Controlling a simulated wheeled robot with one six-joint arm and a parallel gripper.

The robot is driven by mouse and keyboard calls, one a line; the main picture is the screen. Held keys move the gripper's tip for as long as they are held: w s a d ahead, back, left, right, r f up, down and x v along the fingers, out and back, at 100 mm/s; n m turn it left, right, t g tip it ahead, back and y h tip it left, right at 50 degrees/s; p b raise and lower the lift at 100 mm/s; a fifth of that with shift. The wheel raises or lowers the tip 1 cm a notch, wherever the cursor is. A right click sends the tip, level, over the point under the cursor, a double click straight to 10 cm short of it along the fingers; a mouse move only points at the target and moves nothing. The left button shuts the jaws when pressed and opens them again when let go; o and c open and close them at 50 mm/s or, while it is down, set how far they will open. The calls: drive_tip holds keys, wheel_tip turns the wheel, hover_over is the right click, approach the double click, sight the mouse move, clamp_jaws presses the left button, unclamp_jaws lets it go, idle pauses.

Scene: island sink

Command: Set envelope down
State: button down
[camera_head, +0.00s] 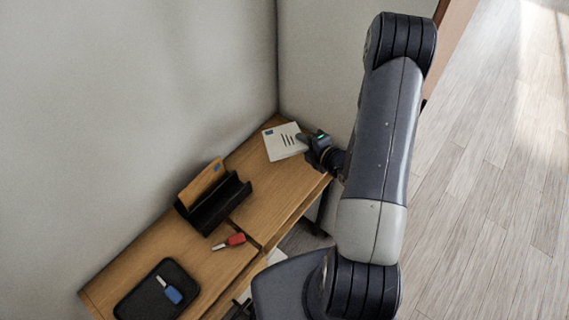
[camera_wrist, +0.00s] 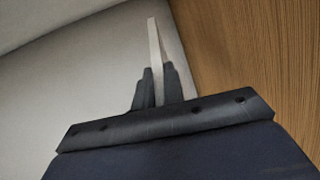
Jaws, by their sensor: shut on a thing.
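A white envelope (camera_head: 283,142) with a blue stamp and dark lines shows near the far right end of the wooden table. My gripper (camera_head: 307,139) is at its right edge, shut on it. In the wrist view the envelope (camera_wrist: 155,50) shows edge-on as a thin pale strip between the fingers of my gripper (camera_wrist: 154,88). The table top shows to its right in that view. I cannot tell whether the envelope touches the table.
The wooden table (camera_head: 248,156) stands against the walls. A black holder (camera_head: 213,205) with a brown envelope (camera_head: 202,183) stands mid-table. A red-tagged key (camera_head: 235,240) lies in front of it. A black tray (camera_head: 135,302) with a blue-tagged key (camera_head: 170,291) sits at the near left.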

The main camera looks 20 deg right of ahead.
wheel_tip(320, 180, down, 7)
drive_tip(key=b, duration=0.4)
drive_tip(key=shift+r+b, duration=0.15)
drive_tip(key=shift+b, duration=0.15)
drive_tip(key=c, duration=1.6)
unclamp_jaws()
drive_tip(key=shift+c, duration=0.2)
drive_tip(key=shift+p+v, duration=0.7)
drive_tip(key=shift+v, duration=3.4)
wheel_tip(320, 180, up, 7)
drive_tip(key=s+d+p, duration=0.1)
drive_tip(key=s+p, duration=0.1)
drive_tip(key=p, duration=0.3)
drive_tip(key=shift+s+p, duration=0.3)
drive_tip(key=shift+p, duration=0.1)
